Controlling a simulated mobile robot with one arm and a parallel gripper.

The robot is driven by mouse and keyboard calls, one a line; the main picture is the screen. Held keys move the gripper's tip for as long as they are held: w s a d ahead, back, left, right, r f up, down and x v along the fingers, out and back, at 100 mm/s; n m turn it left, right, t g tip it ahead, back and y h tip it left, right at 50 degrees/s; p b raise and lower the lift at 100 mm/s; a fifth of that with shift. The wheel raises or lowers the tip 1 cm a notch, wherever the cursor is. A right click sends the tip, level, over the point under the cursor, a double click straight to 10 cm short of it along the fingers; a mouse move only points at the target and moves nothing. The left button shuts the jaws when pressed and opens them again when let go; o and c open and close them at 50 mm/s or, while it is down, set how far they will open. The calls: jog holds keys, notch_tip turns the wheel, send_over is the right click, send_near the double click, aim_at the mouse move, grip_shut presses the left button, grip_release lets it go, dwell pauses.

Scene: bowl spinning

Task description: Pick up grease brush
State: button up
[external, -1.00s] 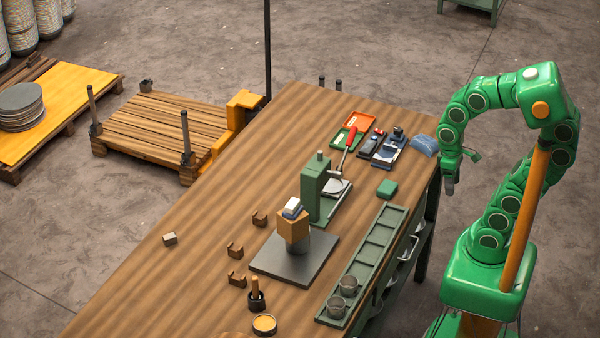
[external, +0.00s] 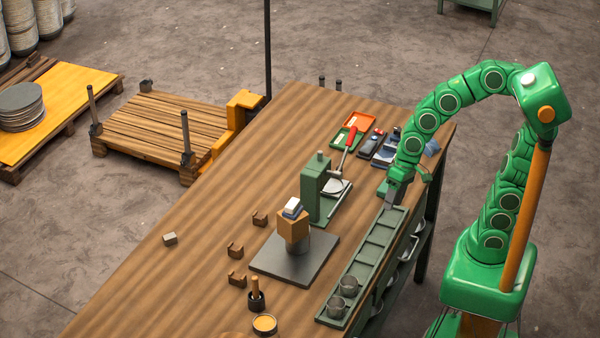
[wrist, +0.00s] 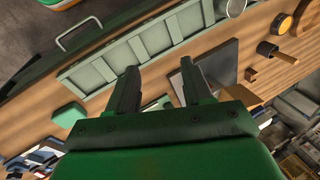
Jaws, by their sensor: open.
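The likely grease brush is a wooden handle (external: 255,285) standing upright in a small black pot (external: 256,300) near the table's front left. The handle also shows in the wrist view (wrist: 287,57) at the upper right, with its dark pot (wrist: 266,48). Its bristles are hidden in the pot. My gripper (external: 390,203) is over the table's right side, above the far end of the green compartment tray (external: 332,318). It is far from the brush. In the wrist view its two dark fingers (wrist: 157,82) are apart with nothing held between them.
A green press (external: 314,185) and a grey plate (external: 275,258) bearing a wooden block (external: 293,227) stand between my gripper and the pot. A round tin (external: 265,324) is beside the pot. Small brown brackets (external: 237,279) lie nearby. Glass cups stand in the tray's near end.

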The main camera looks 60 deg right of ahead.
aim_at(256, 292)
jog(key=w+a+m+t+y, duration=0.2)
jog(key=w+a+m+y, duration=0.35)
jog(key=a, duration=0.85)
jog(key=w+a+m+t+y, duration=0.2)
jog(key=w+a+m, duration=0.4)
jog(key=w+a, duration=0.5)
jog(key=w+a+f+m+t, duration=0.1)
jog(key=w+a+f+m, duration=0.1)
jog(key=a+f+m, duration=0.1)
jog(key=w+a+f+m+t+h, duration=0.1)
jog(key=w+a+f+m, duration=0.1)
jog(key=a+f+m, duration=0.2)
jog(key=w+a+f+m+t, duration=0.2)
jog(key=a+f+m, duration=0.2)
jog(key=m, duration=0.2)
jog(key=shift+h, duration=0.35)
jog(key=shift+r+x, duration=0.2)
jog(key=shift+x, duration=3.5)
jog(key=shift+a, duration=0.1)
jog(key=shift+c, duration=0.3)
grip_shut()
